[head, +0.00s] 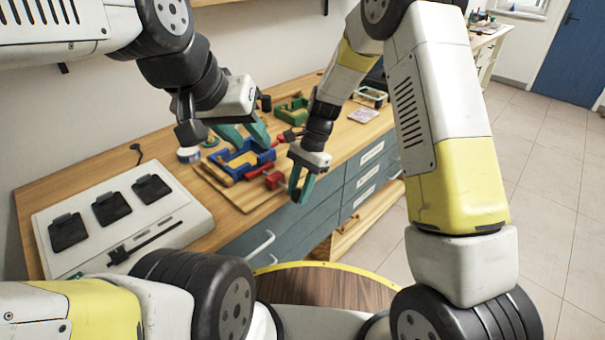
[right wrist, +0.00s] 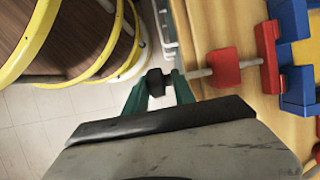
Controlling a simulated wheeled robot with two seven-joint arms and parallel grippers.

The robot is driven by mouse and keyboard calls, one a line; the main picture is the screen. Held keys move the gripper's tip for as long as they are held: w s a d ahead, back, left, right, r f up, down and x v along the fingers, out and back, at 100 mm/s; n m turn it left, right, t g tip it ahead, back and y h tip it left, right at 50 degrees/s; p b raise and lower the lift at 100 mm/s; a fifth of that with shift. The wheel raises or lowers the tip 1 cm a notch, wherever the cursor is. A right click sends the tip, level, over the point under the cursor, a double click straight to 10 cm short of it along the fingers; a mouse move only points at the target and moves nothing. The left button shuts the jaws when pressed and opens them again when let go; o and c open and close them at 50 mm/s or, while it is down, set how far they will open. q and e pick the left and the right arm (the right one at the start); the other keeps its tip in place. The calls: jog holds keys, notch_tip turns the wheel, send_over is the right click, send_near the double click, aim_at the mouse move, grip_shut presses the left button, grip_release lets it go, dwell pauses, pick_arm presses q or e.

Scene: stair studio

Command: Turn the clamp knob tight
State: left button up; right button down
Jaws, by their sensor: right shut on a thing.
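A clamp with a blue body (head: 240,160) and red parts lies on a wooden board (head: 222,190) on the bench. Its red block (right wrist: 225,68) sits on a pale rod, and the dark knob (right wrist: 157,82) is at the rod's end. My right gripper (head: 300,188) is at the bench's front edge. In the right wrist view its teal fingers (right wrist: 156,92) are shut on the knob, one on each side. My left gripper (head: 252,140) is above the back of the blue body, its teal fingers apart. Whether it touches the clamp I cannot tell.
A white panel with dark pads (head: 125,215) fills the bench's left side. A tape roll (head: 188,154) and a green clamp (head: 291,110) lie behind the board. Drawers (head: 345,198) are below the front edge. A round wood-topped stool (head: 320,287) stands in front.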

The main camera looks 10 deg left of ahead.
jog(key=shift+s+d+f+g+y, duration=0.15)
jog(key=shift+d+g+y, duration=0.15)
jog(key=shift+g, duration=0.2)
jog(key=shift+d+f+g+y, duration=0.2)
jog(key=shift+g+y, duration=0.1)
jog(key=shift+g, duration=0.2)
jog(key=shift+r, duration=0.1)
jog(key=c, duration=1.2)
grip_release()
jog(key=shift+c, duration=0.2)
jog(key=shift+a+r, duration=0.2)
jog(key=v, duration=0.7)
jog(key=shift+w+d+r, duration=0.2)
jog(key=shift+w+d, duration=0.05)
jog(key=shift+w, duration=0.1)
